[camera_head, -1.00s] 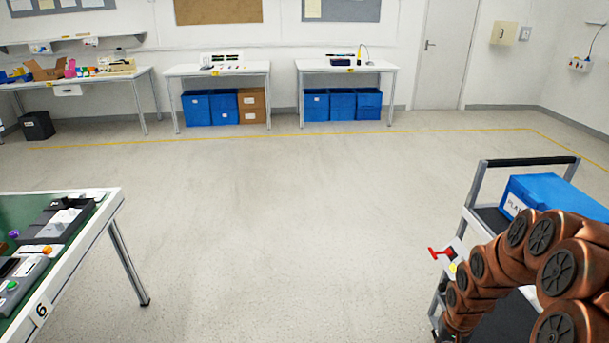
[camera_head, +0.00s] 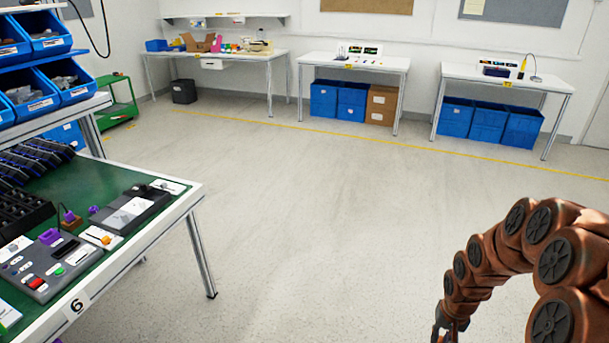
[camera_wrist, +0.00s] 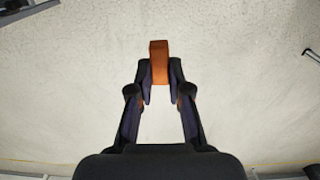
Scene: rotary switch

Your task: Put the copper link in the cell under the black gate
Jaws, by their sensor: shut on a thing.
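My gripper (camera_wrist: 160,82) is shut on the copper link (camera_wrist: 159,55), an orange-brown block that sticks out past the fingertips in the wrist view. In the head view my gripper (camera_head: 452,328) hangs at the lower right, away from the bench, and the link cannot be made out there. The green-topped bench (camera_head: 105,172) at the left carries a dark grey device (camera_head: 130,211) and a grey panel box (camera_head: 48,265) with red and green buttons. I cannot make out a black gate or its cell for certain.
Blue bins (camera_head: 70,80) and a green cart (camera_head: 117,103) stand at the left. White tables (camera_head: 352,66) line the back wall. The floor (camera_head: 320,230) between bench and arm is clear.

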